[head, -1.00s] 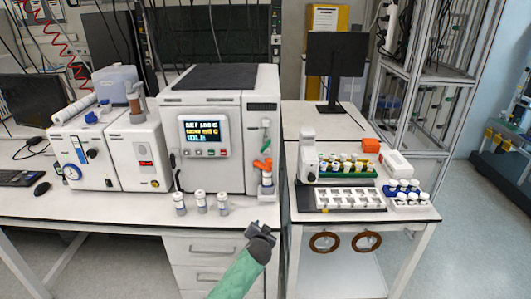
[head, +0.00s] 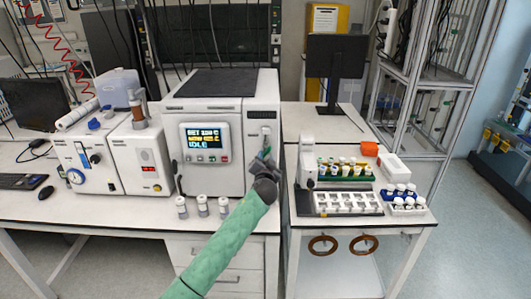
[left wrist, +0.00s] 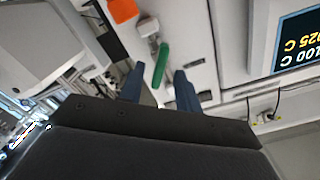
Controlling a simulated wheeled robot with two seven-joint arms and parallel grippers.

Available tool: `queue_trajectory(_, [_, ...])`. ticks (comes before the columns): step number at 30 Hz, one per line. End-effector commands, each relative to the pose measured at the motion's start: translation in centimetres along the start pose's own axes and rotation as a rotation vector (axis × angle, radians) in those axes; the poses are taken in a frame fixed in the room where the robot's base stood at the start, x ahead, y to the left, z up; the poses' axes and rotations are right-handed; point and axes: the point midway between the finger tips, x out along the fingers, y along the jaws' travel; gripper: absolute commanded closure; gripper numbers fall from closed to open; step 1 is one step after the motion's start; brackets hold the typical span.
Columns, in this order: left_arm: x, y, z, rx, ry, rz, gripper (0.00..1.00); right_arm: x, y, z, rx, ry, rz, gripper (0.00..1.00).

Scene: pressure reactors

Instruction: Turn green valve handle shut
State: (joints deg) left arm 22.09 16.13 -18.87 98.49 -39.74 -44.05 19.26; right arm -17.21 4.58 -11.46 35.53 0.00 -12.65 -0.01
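The green valve handle (left wrist: 161,65) shows in the left wrist view, on the white front of the reactor (head: 215,170), below a pale round fitting. My left gripper (left wrist: 159,72) is open, its two dark blue fingers on either side of the handle with gaps visible. I cannot tell whether the handle lies fully between the fingertips or just beyond them. In the head view my left gripper (head: 265,160) is at the reactor's right front panel and covers most of the handle. My right gripper is not in view.
Several capped vials (head: 202,206) stand along the bench front beside my arm. A second table (head: 300,235) with vial racks stands to the right.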

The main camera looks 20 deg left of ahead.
Motion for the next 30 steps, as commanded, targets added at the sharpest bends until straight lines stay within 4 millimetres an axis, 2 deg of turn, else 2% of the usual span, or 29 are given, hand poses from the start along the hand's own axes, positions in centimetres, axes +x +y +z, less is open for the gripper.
queue_trajectory(1, [0.7, -0.2, -0.3, 0.002, -0.001, 0.000, 0.66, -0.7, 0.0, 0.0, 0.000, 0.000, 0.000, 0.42])
queue_trajectory(7, [2.3, -0.1, -0.1, 0.000, -0.001, 0.000, 0.66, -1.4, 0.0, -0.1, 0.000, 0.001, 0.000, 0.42])
queue_trajectory(17, [2.7, 0.0, 0.1, -0.001, -0.001, 0.000, 0.66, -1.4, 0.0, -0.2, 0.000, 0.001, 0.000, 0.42])
queue_trajectory(23, [2.6, 0.1, 0.1, -0.001, -0.001, 0.000, 1.00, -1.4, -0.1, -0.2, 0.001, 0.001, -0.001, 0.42])
queue_trajectory(30, [2.6, 0.1, 0.1, 0.006, -0.001, 0.000, 1.00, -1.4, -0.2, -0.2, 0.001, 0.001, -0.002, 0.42])
